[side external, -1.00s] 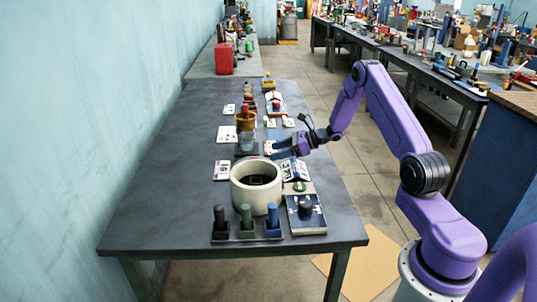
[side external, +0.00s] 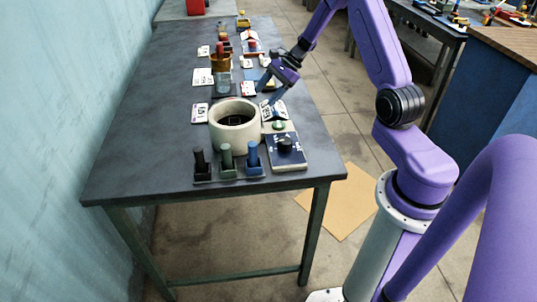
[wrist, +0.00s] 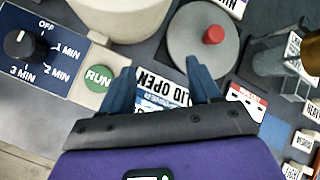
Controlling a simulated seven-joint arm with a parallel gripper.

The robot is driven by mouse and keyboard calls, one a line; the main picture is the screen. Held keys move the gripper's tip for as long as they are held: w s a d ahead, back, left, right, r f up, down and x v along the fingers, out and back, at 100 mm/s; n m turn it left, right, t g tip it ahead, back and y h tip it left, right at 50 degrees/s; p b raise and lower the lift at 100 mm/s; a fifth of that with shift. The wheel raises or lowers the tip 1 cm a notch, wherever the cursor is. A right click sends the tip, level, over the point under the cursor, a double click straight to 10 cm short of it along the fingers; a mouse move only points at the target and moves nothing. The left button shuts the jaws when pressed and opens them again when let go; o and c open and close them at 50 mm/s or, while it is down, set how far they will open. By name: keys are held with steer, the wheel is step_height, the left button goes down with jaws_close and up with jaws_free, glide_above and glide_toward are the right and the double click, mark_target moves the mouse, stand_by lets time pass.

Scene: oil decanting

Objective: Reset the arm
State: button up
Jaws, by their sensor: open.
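My gripper (side external: 268,90) is open and empty. It is above the right side of the dark table (side external: 140,150), just behind and right of a white round pot (side external: 216,125), with its fingers slanting down-left. In the wrist view, the two blue fingers of my gripper (wrist: 160,75) are apart, with a "LID OPEN" card (wrist: 160,97) below and between them. A grey disc with a red knob (wrist: 213,34) lies just beyond the fingers, apart from them.
A blue timer box with a black dial (side external: 286,146) stands right of the pot; its green RUN button (wrist: 97,78) is near my left finger in the wrist view. A clear vessel (side external: 223,84) stands behind the pot. The table's left side is clear.

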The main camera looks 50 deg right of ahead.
steer(key=s+a+r+n+g+h, duration=0.2)
steer(key=s+a+r+n+g, duration=0.15)
steer(key=s+a+n, duration=0.55)
steer(key=s+a+r+n+g+h, duration=0.15)
steer(key=s+a+r+n, duration=0.45)
steer(key=a, duration=0.6)
steer(key=s+a+r+n+h, duration=0.2)
steer(key=s+n, duration=1.4)
steer(key=s, duration=0.4)
steer(key=shift+s+n+t+h, duration=0.15)
steer(key=shift+n+t+h, duration=0.2)
steer(key=shift+n+t, duration=0.05)
